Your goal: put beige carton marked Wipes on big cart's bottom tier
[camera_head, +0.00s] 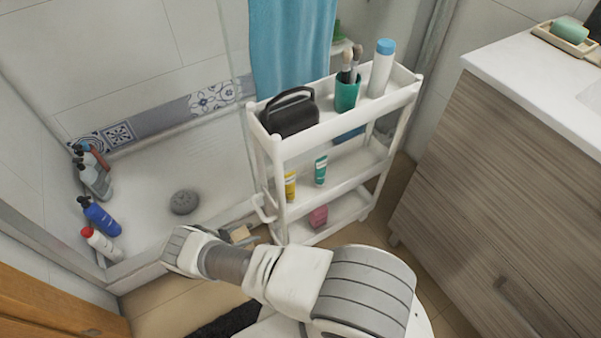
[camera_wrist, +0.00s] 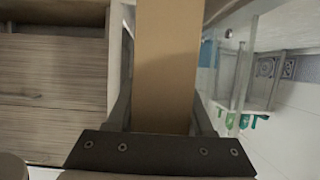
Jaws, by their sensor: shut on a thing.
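The beige carton (camera_head: 240,234) is held in my gripper (camera_head: 250,240), low beside the front left of the white cart. In the wrist view the carton (camera_wrist: 166,65) fills the space between the two dark fingers of my gripper (camera_wrist: 165,100); no marking on it can be read. The white three-tier cart (camera_head: 345,135) stands upright in the middle of the head view. Its bottom tier (camera_head: 345,211) holds a pink item (camera_head: 318,217) toward the left, with bare surface to the right of it. The carton is outside the cart. My arm hides part of the floor in front.
The cart's middle tier holds a yellow tube (camera_head: 290,186) and a teal tube (camera_head: 320,171). Its top tier holds a black bag (camera_head: 290,112), a green brush cup (camera_head: 347,95) and a white bottle (camera_head: 381,68). A wooden vanity (camera_head: 500,170) stands right; several bottles stand in the shower at left.

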